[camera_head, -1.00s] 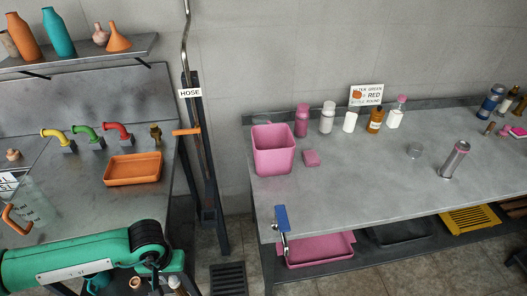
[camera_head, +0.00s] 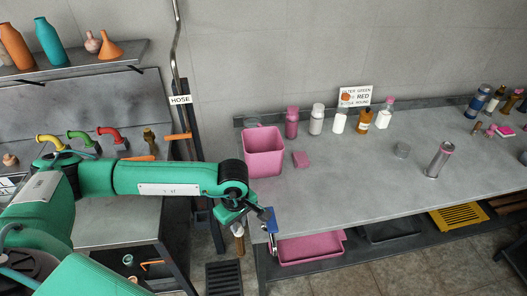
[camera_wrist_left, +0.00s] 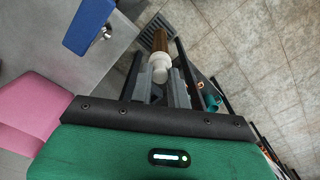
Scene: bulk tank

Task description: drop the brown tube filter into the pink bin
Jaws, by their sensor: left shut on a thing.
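The brown tube filter (camera_head: 240,245) has a white end and hangs below my left gripper (camera_head: 236,222), just left of the bench's front-left corner. In the left wrist view, the filter (camera_wrist_left: 160,40) sticks out beyond my left gripper (camera_wrist_left: 163,84), whose fingers are shut on its white end. The pink bin (camera_head: 263,158) stands upright on the left end of the right bench, above and behind the gripper. Its pink side also shows at the left of the wrist view (camera_wrist_left: 30,105). The filter is outside the bin, over the floor. My right gripper is out of view.
A blue-handled fitting (camera_head: 270,222) stands at the bench's front-left edge, close to my left gripper. A pink tray (camera_head: 308,247) sits below. The bench (camera_head: 350,178) is clear in the middle.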

